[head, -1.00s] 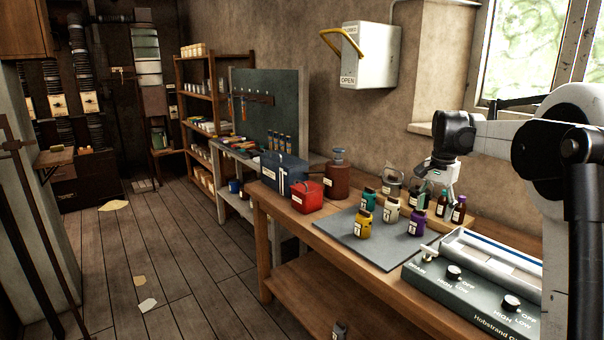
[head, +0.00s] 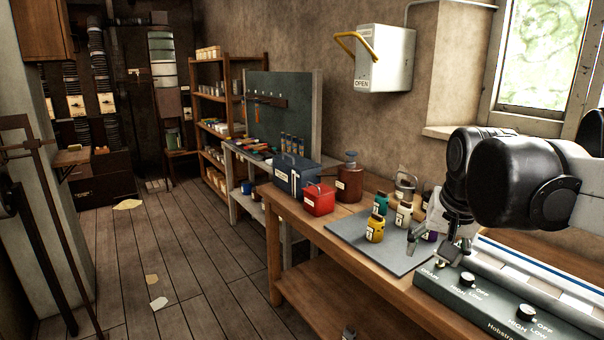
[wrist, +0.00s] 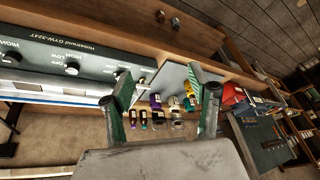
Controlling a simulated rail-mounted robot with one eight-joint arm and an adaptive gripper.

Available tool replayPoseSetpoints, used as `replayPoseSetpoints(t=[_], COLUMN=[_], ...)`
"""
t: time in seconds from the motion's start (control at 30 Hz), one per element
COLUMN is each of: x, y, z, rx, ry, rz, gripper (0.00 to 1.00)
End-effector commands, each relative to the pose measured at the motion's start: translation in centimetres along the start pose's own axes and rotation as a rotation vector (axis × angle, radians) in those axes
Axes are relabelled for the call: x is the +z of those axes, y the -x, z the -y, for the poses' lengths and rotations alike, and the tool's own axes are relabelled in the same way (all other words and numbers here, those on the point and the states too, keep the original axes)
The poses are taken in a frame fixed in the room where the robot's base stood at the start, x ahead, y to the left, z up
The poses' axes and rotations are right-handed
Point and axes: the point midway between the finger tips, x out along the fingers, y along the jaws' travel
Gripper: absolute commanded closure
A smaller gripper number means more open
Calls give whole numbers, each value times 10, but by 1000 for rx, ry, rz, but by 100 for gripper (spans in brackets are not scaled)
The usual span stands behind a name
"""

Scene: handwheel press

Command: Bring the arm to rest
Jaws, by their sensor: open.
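My gripper (head: 437,246) is open and points down over the workbench in the head view, in front of the grey mat's right part. In the wrist view its two fingers (wrist: 160,84) stand wide apart with nothing held between them. Beyond the fingers, the jars on the grey mat (head: 345,231) show in that view. A yellow jar (head: 375,229), a teal jar (head: 380,203) and a white-labelled jar (head: 404,214) stand upright on the mat. A purple jar is partly hidden behind my gripper. I cannot tell the exact gap between fingers and jars.
A dark green control box (head: 480,305) with knobs lies at the front right, close to my gripper. A red box (head: 319,201), a blue toolbox (head: 297,176) and a brown jug (head: 349,182) stand farther left. A white wall box (head: 385,60) has a yellow handle.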

Motion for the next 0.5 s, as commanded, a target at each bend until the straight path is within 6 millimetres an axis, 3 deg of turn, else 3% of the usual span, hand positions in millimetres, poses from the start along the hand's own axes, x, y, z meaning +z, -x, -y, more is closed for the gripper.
replayPoseSetpoints(t=[0.1,0.5], x=[38,147], y=[3,-11], z=[1,-5], rx=[-18,-66], ry=[66,272], rz=[-39,-170], gripper=[44,44])
